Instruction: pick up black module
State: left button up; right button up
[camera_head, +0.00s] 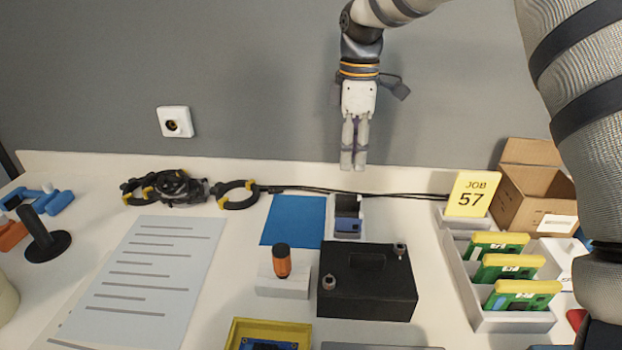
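A large black box-shaped module (372,297) with a handle-like raised part on top and two small metal knobs lies on the table, right of centre. A smaller black piece (347,206) sits behind a blue piece in a small white bin (332,229), just behind the box. Which of the two is the black module I cannot tell for sure. My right gripper (353,163) hangs fingers down above the back of the table, behind and above the bin. Its fingers are together, with nothing visible between them. My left gripper is not in view.
A blue mat (293,220) and an orange-topped tool in a white block (283,287) lie left of the box. A rack (463,282) of green cards, a yellow JOB 57 sign (472,194) and an open carton (535,190) stand right. A yellow tray (238,331) is in front.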

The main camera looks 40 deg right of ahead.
aim_at(349, 195)
jog(key=f, duration=0.2)
jog(key=s+f, duration=0.1)
jog(key=f, duration=0.2)
jog(key=shift+f, duration=0.2)
jog(key=f, duration=0.6)
jog(key=shift+w+a+f+b, duration=0.15)
jog(key=shift+w+b, duration=0.2)
grip_shut()
